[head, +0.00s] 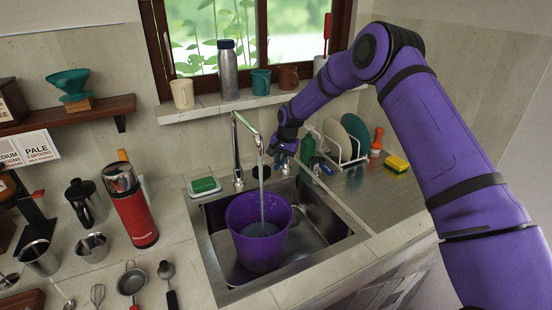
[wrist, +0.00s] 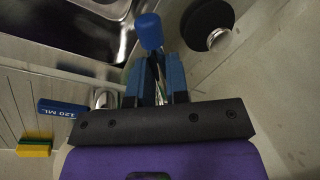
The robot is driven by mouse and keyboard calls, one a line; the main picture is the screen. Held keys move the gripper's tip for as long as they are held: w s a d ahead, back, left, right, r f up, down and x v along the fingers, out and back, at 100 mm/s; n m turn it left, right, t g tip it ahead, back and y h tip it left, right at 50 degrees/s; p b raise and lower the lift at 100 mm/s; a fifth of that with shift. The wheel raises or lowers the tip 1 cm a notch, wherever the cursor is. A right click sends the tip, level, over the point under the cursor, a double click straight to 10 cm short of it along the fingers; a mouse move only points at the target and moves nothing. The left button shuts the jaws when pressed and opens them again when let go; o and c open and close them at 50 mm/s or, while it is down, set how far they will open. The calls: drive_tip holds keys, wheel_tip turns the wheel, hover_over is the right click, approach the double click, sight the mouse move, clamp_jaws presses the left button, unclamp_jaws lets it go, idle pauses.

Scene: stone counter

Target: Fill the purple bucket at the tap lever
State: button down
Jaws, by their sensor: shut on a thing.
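The purple bucket (head: 258,250) stands upright in the sink under the tap (head: 238,150). A stream of water (head: 262,190) runs from the spout into it, and water (head: 262,229) shows inside, below the rim. My gripper (head: 285,155) is behind the sink, right of the tap. In the wrist view my gripper (wrist: 157,85) is shut on the tap lever, a thin metal stem with a blue knob (wrist: 148,30) that sticks out beyond the fingers. The fingers hide part of the stem.
A green sponge in a dish (head: 204,186) lies left of the tap. A dish rack with plates (head: 345,140), a green bottle (head: 308,148) and a yellow sponge (head: 396,164) stand to the right. A red flask (head: 135,212) stands left of the sink (head: 215,250).

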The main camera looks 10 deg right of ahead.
drive_tip(key=d+n+g, duration=0.1)
drive_tip(key=d+n, duration=0.5)
drive_tip(key=n, duration=0.3)
drive_tip(key=shift+g, duration=0.3)
drive_tip(key=shift+d, duration=0.1)
drive_tip(key=c, duration=1.1)
unclamp_jaws()
drive_tip(key=shift+r, duration=0.15)
wheel_tip(320, 180, up, 10)
drive_tip(key=d, duration=0.2)
drive_tip(key=shift+w+r, duration=0.2)
drive_tip(key=shift+w, duration=0.05)
